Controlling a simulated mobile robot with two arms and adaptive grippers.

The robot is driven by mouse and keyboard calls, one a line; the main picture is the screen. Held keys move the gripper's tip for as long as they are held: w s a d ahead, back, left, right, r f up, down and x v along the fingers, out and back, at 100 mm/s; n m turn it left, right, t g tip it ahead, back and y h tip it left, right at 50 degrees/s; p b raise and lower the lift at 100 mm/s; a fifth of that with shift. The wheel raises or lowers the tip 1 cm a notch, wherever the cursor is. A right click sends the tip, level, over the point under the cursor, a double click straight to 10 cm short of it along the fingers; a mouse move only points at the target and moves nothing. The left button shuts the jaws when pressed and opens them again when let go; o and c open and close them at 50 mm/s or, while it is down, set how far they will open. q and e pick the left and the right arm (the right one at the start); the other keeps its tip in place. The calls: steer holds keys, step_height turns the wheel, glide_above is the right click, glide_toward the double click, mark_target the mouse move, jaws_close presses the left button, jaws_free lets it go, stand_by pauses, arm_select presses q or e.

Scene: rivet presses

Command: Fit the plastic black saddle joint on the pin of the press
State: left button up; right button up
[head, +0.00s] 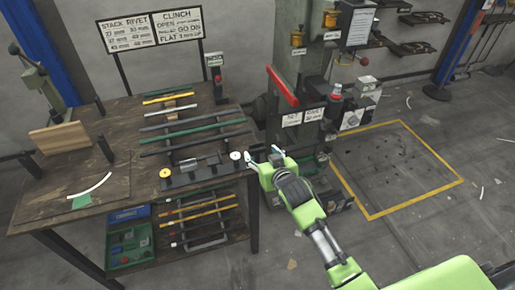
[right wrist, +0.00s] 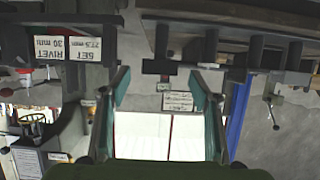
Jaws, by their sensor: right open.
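The press (head: 314,135) stands right of the table, with a red lever (head: 283,87) and signs reading SET and RIVET. These signs (right wrist: 62,47) appear upside down in the right wrist view. I cannot make out the press's pin. My right gripper (head: 265,154) is in front of the press, by the table's right edge. Its teal fingers (right wrist: 162,98) are spread with nothing between them. I cannot pick out the black saddle joint for certain; several small dark parts lie on the table. My left gripper is not in view.
The wooden table (head: 40,196) holds several bars, dark stands, a white disc (head: 236,155) and a wooden block (head: 60,138). A green bin (head: 130,246) sits on the lower shelf. A yellow-outlined floor area (head: 395,165) at right is free.

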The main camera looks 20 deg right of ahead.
mark_target(258, 148)
steer(key=shift+x, duration=1.25)
steer(key=shift+f, duration=0.1)
steer(key=c, duration=1)
steer(key=shift+c, duration=0.2)
